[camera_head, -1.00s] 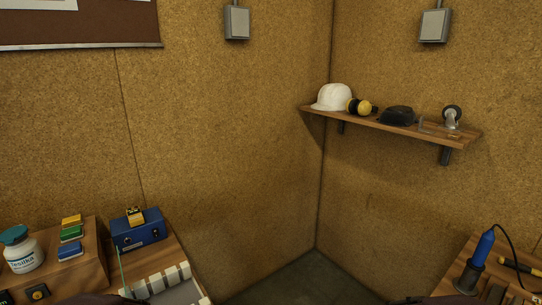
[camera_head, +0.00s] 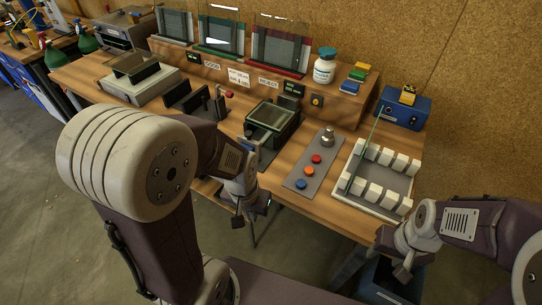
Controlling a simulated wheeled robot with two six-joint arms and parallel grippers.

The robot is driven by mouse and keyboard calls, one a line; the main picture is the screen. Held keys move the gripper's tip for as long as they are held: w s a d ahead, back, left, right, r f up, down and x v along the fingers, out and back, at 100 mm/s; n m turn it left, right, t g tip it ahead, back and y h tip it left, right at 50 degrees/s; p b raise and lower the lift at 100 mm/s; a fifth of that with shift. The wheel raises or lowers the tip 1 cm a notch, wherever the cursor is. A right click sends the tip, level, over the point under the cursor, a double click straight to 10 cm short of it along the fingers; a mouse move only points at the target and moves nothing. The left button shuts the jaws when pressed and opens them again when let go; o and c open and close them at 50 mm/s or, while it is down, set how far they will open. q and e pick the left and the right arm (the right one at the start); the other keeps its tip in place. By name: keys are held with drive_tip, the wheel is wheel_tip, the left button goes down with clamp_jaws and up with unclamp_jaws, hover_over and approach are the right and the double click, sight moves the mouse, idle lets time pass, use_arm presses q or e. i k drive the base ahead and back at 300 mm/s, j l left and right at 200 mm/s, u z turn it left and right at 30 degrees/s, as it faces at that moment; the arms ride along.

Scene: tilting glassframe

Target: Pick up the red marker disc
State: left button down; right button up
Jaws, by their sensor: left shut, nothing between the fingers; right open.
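The red marker disc (camera_head: 316,159) lies on a grey strip (camera_head: 295,172) on the wooden bench. An orange-red disc (camera_head: 309,171) and a blue disc (camera_head: 300,184) lie in line on the same strip, nearer to me. My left gripper (camera_head: 250,212) is shut and empty in front of the bench's near edge, left of and nearer than the discs. My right gripper (camera_head: 393,256) is open and empty, right of and nearer than the discs, by the bench's right front corner. Neither gripper touches a disc.
A metal knob-like piece (camera_head: 327,138) stands at the strip's far end. A white slotted rack (camera_head: 376,209) is right of the strip. A dark framed fixture (camera_head: 272,122) is left of it. A raised shelf (camera_head: 215,68) with glass frames stands behind. A blue bin (camera_head: 390,281) is below right.

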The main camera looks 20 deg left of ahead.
sight(316, 158)
drive_tip(key=i+j+u, duration=0.15)
drive_tip(key=u, duration=0.25)
drive_tip(key=i+j+u, duration=0.1)
drive_tip(key=i+u, duration=0.15)
drive_tip(key=u, duration=0.2)
drive_tip(key=i+j+z, duration=0.2)
drive_tip(key=i, duration=0.2)
drive_tip(key=l, duration=0.1)
